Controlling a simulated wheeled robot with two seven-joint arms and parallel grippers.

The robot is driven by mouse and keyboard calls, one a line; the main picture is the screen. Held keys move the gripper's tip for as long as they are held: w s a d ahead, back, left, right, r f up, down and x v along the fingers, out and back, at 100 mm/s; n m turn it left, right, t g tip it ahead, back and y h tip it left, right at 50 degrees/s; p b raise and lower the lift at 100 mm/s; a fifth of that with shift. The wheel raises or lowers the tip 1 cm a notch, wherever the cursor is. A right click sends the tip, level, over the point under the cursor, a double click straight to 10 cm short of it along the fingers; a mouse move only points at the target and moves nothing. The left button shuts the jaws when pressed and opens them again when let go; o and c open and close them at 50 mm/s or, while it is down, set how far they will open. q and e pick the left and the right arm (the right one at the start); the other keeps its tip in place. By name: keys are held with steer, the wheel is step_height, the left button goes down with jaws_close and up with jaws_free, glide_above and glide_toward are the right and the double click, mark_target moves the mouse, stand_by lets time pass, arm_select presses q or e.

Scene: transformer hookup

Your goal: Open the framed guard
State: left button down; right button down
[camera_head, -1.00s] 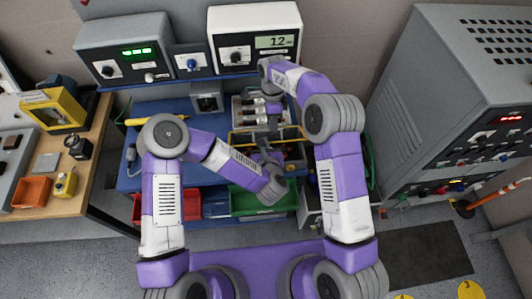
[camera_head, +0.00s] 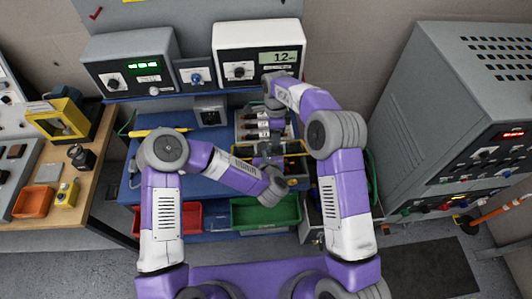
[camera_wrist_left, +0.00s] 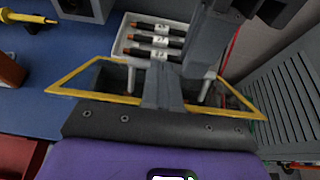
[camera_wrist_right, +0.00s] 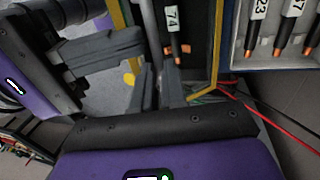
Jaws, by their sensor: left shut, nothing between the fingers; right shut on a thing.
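The framed guard (camera_wrist_left: 75,78), with a yellow rim, lies over a dark box on the blue bench. Its rim also shows in the right wrist view (camera_wrist_right: 215,45). I cannot tell whether it is raised at all. My right gripper (camera_wrist_right: 160,80) is shut at a pale bar (camera_wrist_right: 149,22), apparently the guard's handle; the fingers hide the grip. My left gripper (camera_wrist_left: 161,75) is shut and empty, low over the near middle of the guard. In the head view the arms hide much of the guard. A dark rod labelled 74 (camera_wrist_right: 172,22) shows inside the frame.
A pale tray (camera_wrist_left: 118,50) with several labelled rods lies behind the guard. Red (camera_head: 187,216) and green (camera_head: 265,212) bins sit in front. Red and black cables (camera_wrist_right: 275,115) run beside the guard. Meter boxes (camera_head: 258,47) line the back; a grey cabinet (camera_head: 420,110) stands right.

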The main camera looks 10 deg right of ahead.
arm_select(q)
steer(key=shift+f, duration=0.15)
arm_select(e)
steer(key=c, duration=1.5)
jaws_free()
steer(key=shift+w+d+f, duration=0.25)
steer(key=shift+w+f, duration=0.15)
steer(key=shift+f, duration=0.2)
arm_select(q)
steer(key=shift+w+a+f, duration=0.1)
steer(key=shift+w+f, duration=0.15)
steer(key=shift+w, duration=0.2)
arm_select(e)
steer(key=o, duration=0.3)
steer(key=shift+w+a+f, duration=0.1)
steer(key=shift+w+a, duration=0.05)
steer(key=shift+w, duration=0.25)
arm_select(q)
steer(key=shift+s, duration=0.1)
arm_select(e)
steer(key=shift+o, duration=0.2)
steer(key=shift+s, duration=0.15)
